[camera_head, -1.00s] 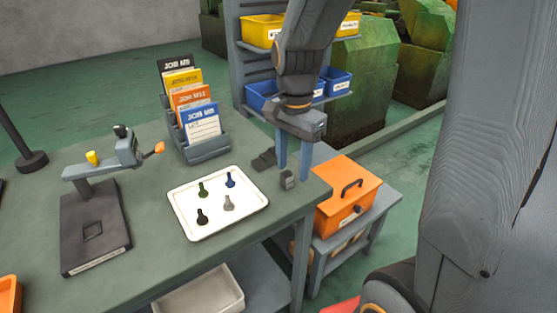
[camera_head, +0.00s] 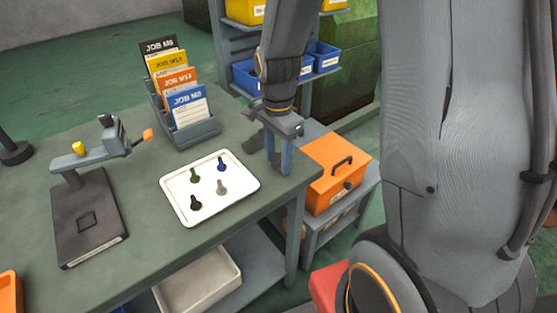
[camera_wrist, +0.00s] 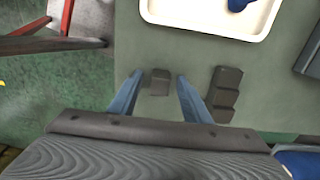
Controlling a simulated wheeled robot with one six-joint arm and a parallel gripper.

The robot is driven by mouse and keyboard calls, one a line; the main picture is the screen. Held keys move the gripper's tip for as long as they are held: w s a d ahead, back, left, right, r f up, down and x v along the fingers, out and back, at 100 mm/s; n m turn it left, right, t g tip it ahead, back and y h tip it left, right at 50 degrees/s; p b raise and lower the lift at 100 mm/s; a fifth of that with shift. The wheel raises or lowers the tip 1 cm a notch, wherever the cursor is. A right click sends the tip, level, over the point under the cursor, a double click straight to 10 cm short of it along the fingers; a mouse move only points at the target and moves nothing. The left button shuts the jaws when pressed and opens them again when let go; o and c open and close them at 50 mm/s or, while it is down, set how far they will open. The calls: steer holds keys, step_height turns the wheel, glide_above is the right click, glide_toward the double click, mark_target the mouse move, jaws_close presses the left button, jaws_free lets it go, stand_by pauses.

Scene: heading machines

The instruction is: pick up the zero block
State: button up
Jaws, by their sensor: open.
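A small grey block, which I take to be the zero block (camera_wrist: 160,82), lies on the green table top near its edge in the wrist view. My gripper (camera_wrist: 160,75) is open, its two blue fingers pointing down. In the wrist view the block shows between the fingertips, with a gap on each side. In the head view my gripper (camera_head: 278,168) is over the table's right corner, and its fingers largely hide the block. I cannot tell how far the fingertips are above the table.
A dark stepped block (camera_wrist: 225,95) lies just right of the fingers in the wrist view. A white tray (camera_head: 183,216) with several bolt-shaped pieces is close by. A card holder (camera_head: 190,137) stands behind. An orange toolbox (camera_head: 323,180) sits lower, beyond the table edge.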

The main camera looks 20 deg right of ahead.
jaws_close()
stand_by(0.3)
